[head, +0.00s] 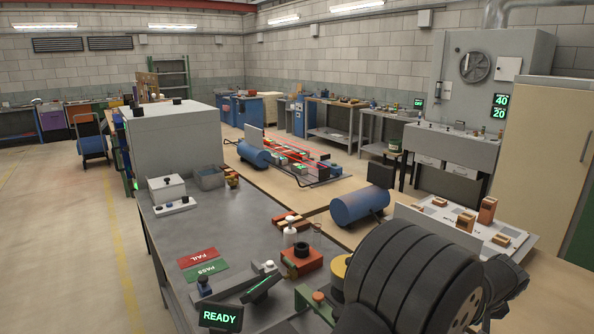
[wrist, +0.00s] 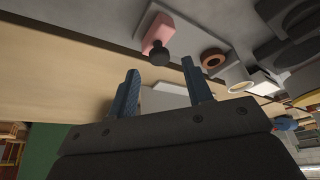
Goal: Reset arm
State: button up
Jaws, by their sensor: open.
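My gripper (wrist: 160,66) shows in the wrist view with two blue fingers spread wide apart. It is open, with nothing between the fingers. Beyond the fingertips is a pinkish-red block with a black knob (wrist: 158,34) on a grey surface, apart from the fingers. In the head view, my black arm fills the lower right and my gripper cannot be made out. Several orange-brown bricks stand on a white board at the right, among them a tall brick (head: 488,210) and a low brick (head: 465,222).
The grey workbench (head: 228,217) carries a red FAIL card (head: 197,257), a green PASS card (head: 206,270), a READY display (head: 221,317) and a red block with a black ring (head: 302,259). A blue cylinder (head: 358,205) lies behind. The bench's middle is mostly clear.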

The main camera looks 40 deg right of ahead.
jog(key=x, duration=0.3)
jog(key=shift+f, duration=0.1)
jog(key=shift+w, duration=0.35)
